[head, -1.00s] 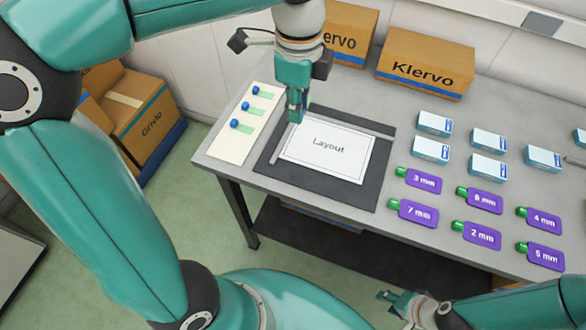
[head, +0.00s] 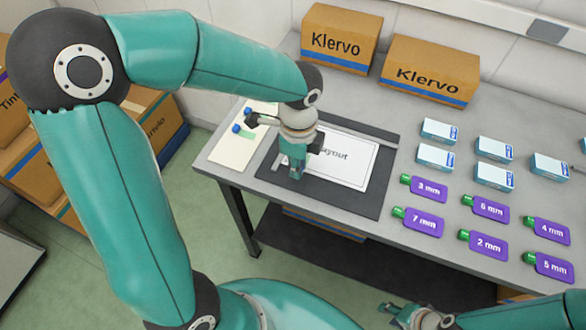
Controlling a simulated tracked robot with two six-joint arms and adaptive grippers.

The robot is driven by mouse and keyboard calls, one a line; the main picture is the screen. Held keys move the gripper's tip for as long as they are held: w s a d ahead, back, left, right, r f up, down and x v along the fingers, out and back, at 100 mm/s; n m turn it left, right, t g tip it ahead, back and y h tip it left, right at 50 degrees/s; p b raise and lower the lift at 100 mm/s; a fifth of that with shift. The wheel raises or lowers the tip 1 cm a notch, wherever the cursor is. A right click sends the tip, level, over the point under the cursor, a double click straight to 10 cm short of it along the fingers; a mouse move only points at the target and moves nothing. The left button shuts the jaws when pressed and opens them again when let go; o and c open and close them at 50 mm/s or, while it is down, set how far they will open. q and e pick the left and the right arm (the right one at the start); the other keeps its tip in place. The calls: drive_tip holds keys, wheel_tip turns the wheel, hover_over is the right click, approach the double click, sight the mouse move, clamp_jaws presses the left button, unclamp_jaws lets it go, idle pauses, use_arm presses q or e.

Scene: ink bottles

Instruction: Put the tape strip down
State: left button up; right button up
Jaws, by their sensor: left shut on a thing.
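My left gripper (head: 296,174) points down over the left part of the white Layout sheet (head: 345,172), which lies on a dark mat (head: 364,205). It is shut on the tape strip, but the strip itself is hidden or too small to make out. A white card (head: 228,155) left of the mat bears blue knobs (head: 237,128) with green strips (head: 247,136); my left arm hides part of it. My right gripper (head: 392,310) is at the bottom edge, away from the mat, and its jaws are unclear.
Two Klervo cartons (head: 341,38) (head: 430,70) stand at the back. A thin grey bar (head: 355,130) lies along the mat's back edge.

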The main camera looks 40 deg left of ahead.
use_arm(q)
drive_tip(key=shift+f, duration=1.65)
drive_tip(key=shift+f, duration=0.1)
drive_tip(key=o, duration=0.7)
drive_tip(key=shift+r, duration=0.3)
wheel_tip(320, 180, up, 12)
drive_tip(key=shift+f+p, duration=0.15)
drive_tip(key=shift+p, duration=0.2)
